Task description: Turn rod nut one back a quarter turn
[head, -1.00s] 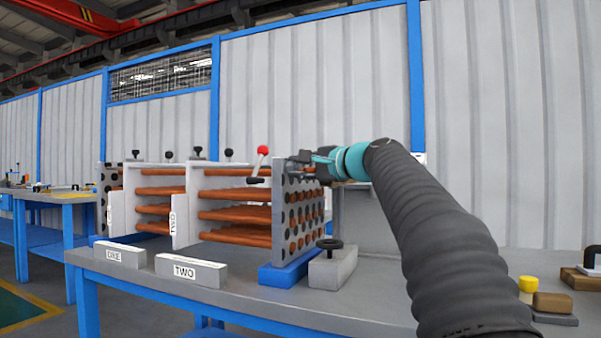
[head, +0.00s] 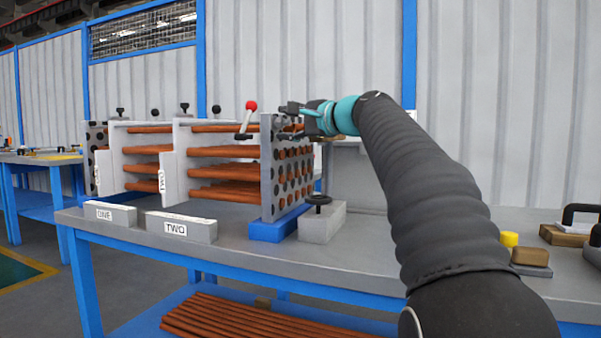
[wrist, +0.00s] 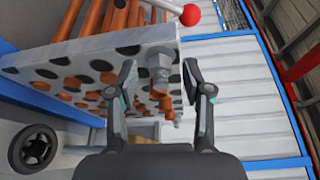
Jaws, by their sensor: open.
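The perforated end plate (head: 267,180) stands upright at the right end of the shell assembly; it also shows in the wrist view (wrist: 62,66). Copper tubes end in some of its holes and other holes look dark. A grey metal rod nut (wrist: 160,72) sticks out near the plate's upper corner in the wrist view. Which number it bears cannot be read. My gripper (wrist: 160,78) is open, with one finger on each side of the nut. Contact with the nut cannot be made out. In the head view my gripper (head: 291,122) is at the plate's top right corner.
A red-knobbed lever (head: 250,106) stands just left of my gripper. White baffles with copper tubes lie further left, behind blocks marked ONE (head: 108,212) and TWO (head: 180,227). A grey block with a black ring (head: 320,203) sits right of the plate. Copper rods (head: 260,318) lie on the lower shelf.

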